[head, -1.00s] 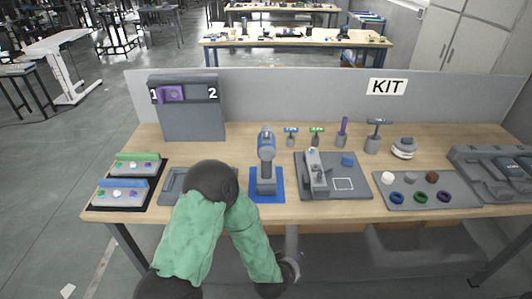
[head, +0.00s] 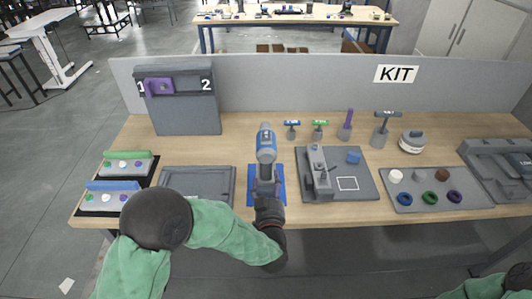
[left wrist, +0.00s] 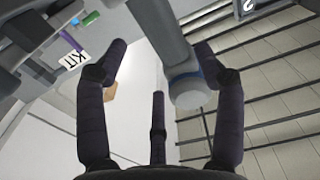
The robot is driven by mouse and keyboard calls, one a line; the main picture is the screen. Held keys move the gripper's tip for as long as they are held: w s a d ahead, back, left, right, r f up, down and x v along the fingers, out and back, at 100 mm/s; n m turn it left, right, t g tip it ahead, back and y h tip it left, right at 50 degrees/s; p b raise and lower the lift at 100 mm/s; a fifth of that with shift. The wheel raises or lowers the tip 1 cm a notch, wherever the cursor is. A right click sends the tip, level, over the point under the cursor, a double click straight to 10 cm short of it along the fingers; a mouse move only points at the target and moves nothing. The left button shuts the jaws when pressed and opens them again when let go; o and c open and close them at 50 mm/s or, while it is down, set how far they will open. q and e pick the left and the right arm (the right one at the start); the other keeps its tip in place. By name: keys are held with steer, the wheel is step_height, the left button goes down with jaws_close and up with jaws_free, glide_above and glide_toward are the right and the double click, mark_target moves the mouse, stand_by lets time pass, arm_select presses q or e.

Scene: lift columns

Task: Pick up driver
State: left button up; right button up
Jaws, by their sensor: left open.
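The driver (head: 266,143), a grey and blue power tool, stands upright on a blue mat (head: 281,183) near the middle of the bench. My left gripper (head: 267,186) is at the front of the driver, low by its handle, and hides its lower part. In the left wrist view the driver (left wrist: 160,30) reaches in between the spread fingers of my left gripper (left wrist: 160,50), which is open. I cannot tell if any finger touches it. My right gripper is out of view; only part of my right arm shows at the lower right.
A grey fixture board (head: 367,190) stands close right of the driver, and a grey tray (head: 198,182) lies close left. Small upright tools, including a purple one (head: 346,122), stand behind to the right. A grey partition (head: 300,75) closes the back.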

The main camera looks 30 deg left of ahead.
mark_target(269, 171)
arm_select(q)
steer(key=b+x, duration=0.1)
steer(key=x, duration=0.3)
steer(key=shift+w+a+f, duration=0.15)
steer(key=shift+w, duration=0.1)
steer(key=x, duration=0.1)
steer(key=b+x, duration=0.1)
steer(key=x, duration=0.2)
steer(key=shift+w+f+b, duration=0.15)
steer(key=shift+f+b, duration=0.15)
steer(key=shift+b, duration=0.05)
steer(key=shift+w+a+r, duration=0.1)
steer(key=shift+w+a, duration=0.1)
steer(key=shift+w, duration=0.1)
steer(key=c, duration=1.3)
steer(key=shift+r, duration=0.2)
jaws_close()
steer(key=shift+w+r, duration=0.1)
